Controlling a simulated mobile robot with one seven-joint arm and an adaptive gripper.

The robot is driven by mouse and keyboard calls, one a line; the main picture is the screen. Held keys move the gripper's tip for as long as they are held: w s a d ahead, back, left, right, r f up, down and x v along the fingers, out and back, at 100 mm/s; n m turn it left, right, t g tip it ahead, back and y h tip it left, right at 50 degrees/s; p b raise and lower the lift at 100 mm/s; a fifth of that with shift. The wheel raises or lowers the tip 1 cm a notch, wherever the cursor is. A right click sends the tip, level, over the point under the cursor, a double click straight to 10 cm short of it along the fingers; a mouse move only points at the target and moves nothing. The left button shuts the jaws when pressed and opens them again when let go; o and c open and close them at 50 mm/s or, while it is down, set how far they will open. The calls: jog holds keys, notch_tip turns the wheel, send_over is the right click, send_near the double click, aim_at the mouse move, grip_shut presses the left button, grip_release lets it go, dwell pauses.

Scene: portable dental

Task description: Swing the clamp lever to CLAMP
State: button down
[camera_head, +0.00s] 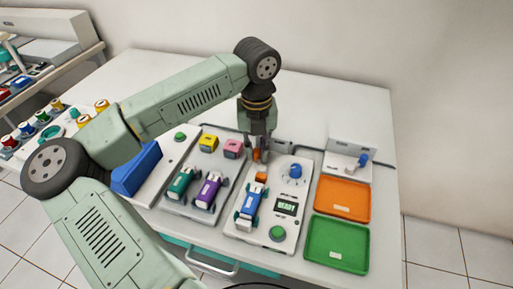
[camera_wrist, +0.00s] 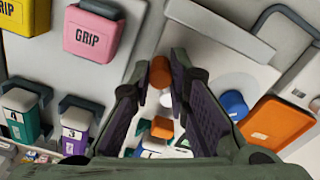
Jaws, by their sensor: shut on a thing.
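The clamp lever's orange knob (camera_wrist: 160,72) sits between my fingertips in the wrist view. My gripper (camera_head: 260,158) is shut on it, pointing down over the back left of the white device panel (camera_head: 262,238). A smaller orange block (camera_head: 261,177) stands just in front of the gripper; it also shows in the wrist view (camera_wrist: 162,127). A blue-and-white handpiece (camera_head: 249,206) lies in front of this block. The fingers hide most of the lever, and I cannot read any CLAMP marking.
A blue dial (camera_head: 295,171), a display reading READY (camera_head: 286,207) and a green button (camera_head: 277,233) are on the panel. Teal (camera_head: 182,184) and purple (camera_head: 208,189) handpieces stand left, with yellow (camera_head: 208,143) and pink (camera_head: 233,148) blocks behind. Orange (camera_head: 342,200) and green (camera_head: 337,244) trays are right.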

aim_at(274, 164)
jog(key=shift+d+f+m+b, duration=0.1)
jog(key=shift+m+b, duration=0.2)
jog(key=shift+b, duration=0.15)
jog(key=shift+w+d+f+m+b, duration=0.15)
jog(key=shift+d+m+b, duration=0.15)
jog(key=shift+m+b, duration=0.75)
jog(key=m+b, duration=0.2)
jog(key=d+m+b, duration=0.1)
jog(key=m+b, duration=0.1)
jog(key=shift+d, duration=0.3)
jog(key=m+b, duration=0.1)
jog(key=d+m+b, duration=0.1)
jog(key=m, duration=0.1)
jog(key=shift+s+m, duration=0.25)
jog(key=shift+s, duration=0.1)
jog(key=shift+s+d+r+m+b, duration=0.2)
jog(key=shift+d+m+b, duration=0.1)
jog(key=shift+m, duration=0.65)
jog(key=shift+s+d+r+m+b, duration=0.1)
jog(key=shift+s+d+m+b, duration=0.15)
jog(key=shift+m, duration=0.7)
jog(key=c, duration=1.5)
grip_release()
